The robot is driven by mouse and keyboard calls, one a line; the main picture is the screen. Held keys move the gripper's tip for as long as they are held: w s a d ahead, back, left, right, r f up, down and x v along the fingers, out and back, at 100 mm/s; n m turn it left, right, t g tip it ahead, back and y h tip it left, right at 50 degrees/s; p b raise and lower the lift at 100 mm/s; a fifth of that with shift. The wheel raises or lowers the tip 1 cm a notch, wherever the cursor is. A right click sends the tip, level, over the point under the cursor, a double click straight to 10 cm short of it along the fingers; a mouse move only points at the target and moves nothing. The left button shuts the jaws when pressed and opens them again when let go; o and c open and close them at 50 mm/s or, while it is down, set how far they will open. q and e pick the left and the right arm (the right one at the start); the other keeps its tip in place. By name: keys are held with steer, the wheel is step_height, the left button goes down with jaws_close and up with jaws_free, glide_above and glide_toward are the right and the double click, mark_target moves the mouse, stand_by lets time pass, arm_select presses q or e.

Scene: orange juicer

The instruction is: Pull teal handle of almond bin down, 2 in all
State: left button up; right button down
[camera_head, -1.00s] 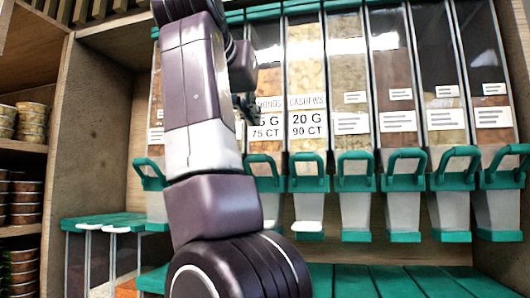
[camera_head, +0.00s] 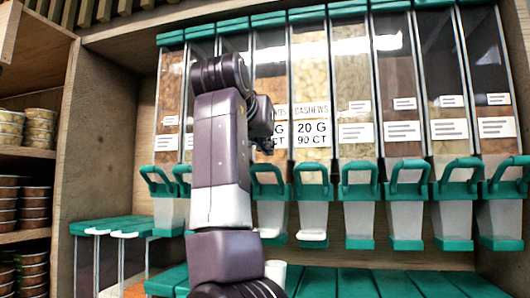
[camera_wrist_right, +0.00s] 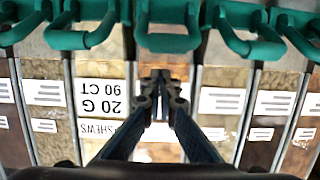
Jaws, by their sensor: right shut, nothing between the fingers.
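The almond bin (camera_head: 270,70) is the clear dispenser just left of the cashews bin (camera_head: 310,75); its label is partly hidden by my right arm. Its teal handle (camera_head: 268,177) is a raised loop above the grey spout, at a height like its neighbours. My right gripper (camera_head: 267,147) is just above this handle, in front of the label. In the wrist view, which is upside down, the right gripper (camera_wrist_right: 160,84) is shut and empty, with the teal almond handle (camera_wrist_right: 168,42) beyond its tips and apart from them. My left gripper is not in view.
More dispensers with teal handles stand close on both sides, such as the cashews handle (camera_head: 312,180). A white cup (camera_head: 275,271) stands below the almond spout, partly hidden by my arm. A shelf of stacked tubs (camera_head: 22,215) is at the left.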

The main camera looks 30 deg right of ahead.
steer(key=shift+s+a+f, duration=0.25)
steer(key=shift+a+f, duration=0.25)
steer(key=shift+f, duration=0.1)
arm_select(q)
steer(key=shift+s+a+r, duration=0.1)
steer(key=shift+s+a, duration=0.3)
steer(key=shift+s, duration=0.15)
arm_select(e)
steer(key=shift+s+a+f, duration=0.2)
steer(key=shift+s+f, duration=0.05)
steer(key=shift+f, duration=0.1)
steer(key=shift+d, duration=0.1)
steer(key=shift+f, duration=0.1)
